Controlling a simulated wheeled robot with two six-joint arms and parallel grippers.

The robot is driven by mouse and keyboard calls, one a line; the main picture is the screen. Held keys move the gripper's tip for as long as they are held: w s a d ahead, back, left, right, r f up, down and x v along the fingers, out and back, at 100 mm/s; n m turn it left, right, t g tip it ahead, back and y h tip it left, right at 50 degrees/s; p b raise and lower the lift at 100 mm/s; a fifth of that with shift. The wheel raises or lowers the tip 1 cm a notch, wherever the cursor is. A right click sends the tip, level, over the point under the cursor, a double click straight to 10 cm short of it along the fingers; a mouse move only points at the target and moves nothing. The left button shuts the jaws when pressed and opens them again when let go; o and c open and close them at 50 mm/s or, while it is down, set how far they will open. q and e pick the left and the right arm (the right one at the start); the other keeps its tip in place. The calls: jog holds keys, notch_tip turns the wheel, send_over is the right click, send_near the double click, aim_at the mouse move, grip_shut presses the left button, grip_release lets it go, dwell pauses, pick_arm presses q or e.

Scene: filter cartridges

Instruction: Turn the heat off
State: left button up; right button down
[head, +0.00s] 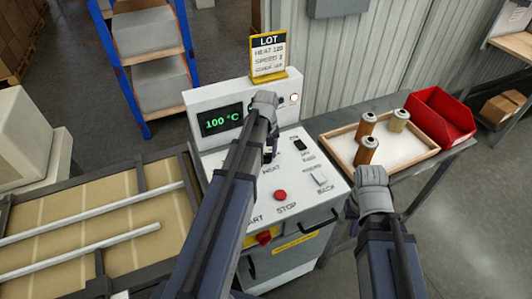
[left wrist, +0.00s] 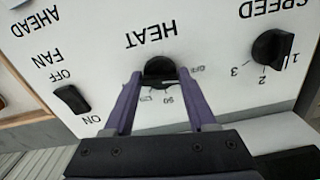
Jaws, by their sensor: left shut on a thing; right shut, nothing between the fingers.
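The black HEAT knob (left wrist: 160,70) sits on the white control panel (head: 300,180), with OFF and several numbers marked around it in the left wrist view. My left gripper (left wrist: 159,76) is shut on this knob, one purple finger on each side. In the head view my left gripper (head: 268,152) and arm cover most of the knob. The knob's exact setting is hard to read. The green display (head: 221,120) reads 100 °C. My right gripper (head: 368,172) is shut and empty, right of the panel near the tray.
The SPEED knob (left wrist: 272,47) and black FAN switch (left wrist: 71,99) flank the HEAT knob. A red STOP button (head: 280,195) is on the panel. A wooden tray (head: 335,134) with brown cartridges (head: 366,150) and a red bin (head: 441,116) stand right. A LOT card (head: 268,55) stands above.

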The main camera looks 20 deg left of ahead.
aim_at(266, 154)
dwell(0.3)
pick_arm(q)
jog(key=o, duration=1.4)
jog(key=shift+r, duration=0.1)
notch_tip(266, 154, up, 8)
jog(key=p, duration=0.8)
jog(key=shift+f, duration=0.2)
